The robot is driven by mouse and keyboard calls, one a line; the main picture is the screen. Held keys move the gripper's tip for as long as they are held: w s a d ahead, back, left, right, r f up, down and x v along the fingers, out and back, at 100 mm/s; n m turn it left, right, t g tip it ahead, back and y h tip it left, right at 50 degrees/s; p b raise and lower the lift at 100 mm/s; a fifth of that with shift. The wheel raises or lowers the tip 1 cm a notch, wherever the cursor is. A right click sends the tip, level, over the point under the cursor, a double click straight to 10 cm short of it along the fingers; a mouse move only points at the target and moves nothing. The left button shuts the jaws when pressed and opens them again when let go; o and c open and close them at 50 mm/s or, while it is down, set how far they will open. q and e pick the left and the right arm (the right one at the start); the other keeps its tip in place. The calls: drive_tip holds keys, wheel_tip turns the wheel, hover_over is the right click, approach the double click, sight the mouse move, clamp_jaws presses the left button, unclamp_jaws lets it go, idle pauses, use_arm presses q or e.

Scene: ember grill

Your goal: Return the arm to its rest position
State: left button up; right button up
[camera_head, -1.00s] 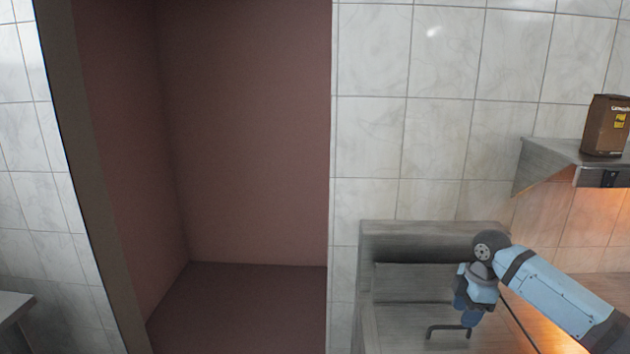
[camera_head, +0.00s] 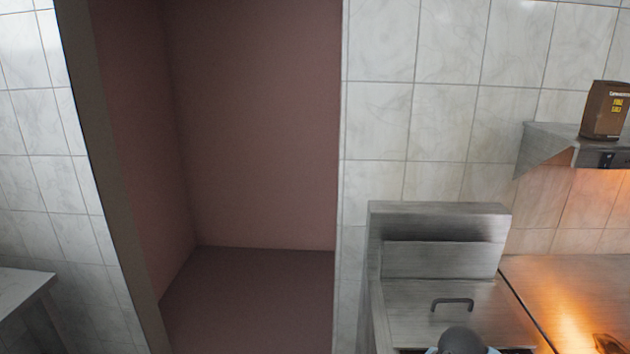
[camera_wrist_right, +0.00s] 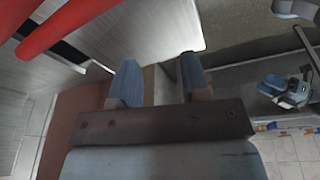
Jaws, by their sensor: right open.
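My right gripper (camera_wrist_right: 160,82) is open in the right wrist view. Its two blue fingers stand apart with nothing between them. In the head view, only a dark rounded part of my arm and a bit of blue show at the bottom edge, in front of the steel unit (camera_head: 440,225); the gripper itself is hidden there. The unit's lid (camera_head: 410,299) with its dark handle (camera_head: 452,302) lies flat, and no gripper touches the handle.
A glowing grill surface (camera_head: 565,290) adjoins the steel unit on the right. Above it, a steel shelf (camera_head: 545,150) carries a brown carton (camera_head: 606,110). A pale counter edge (camera_head: 25,285) is at far left. Red tubes (camera_wrist_right: 65,28) pass close by in the wrist view.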

drive_tip(key=s+a+f+m+t, duration=0.15)
drive_tip(key=s+m, duration=0.45)
drive_tip(key=s, duration=0.7)
drive_tip(key=s+d+r+m+h, duration=0.1)
drive_tip(key=s+d+m, duration=0.2)
drive_tip(key=s, duration=0.3)
drive_tip(key=s+d+r+m+h, duration=0.1)
drive_tip(key=s+d+r+m, duration=0.1)
drive_tip(key=s+d+m, duration=0.35)
drive_tip(key=w+a+f+n+t+y+p, duration=0.3)
drive_tip(key=w+a+f+t, duration=0.2)
drive_tip(key=a+f+t, duration=0.3)
drive_tip(key=shift+w+a+f+p, duration=0.15)
drive_tip(key=shift+a+f+p, duration=0.2)
drive_tip(key=shift+f, duration=0.95)
drive_tip(key=shift+d, duration=0.15)
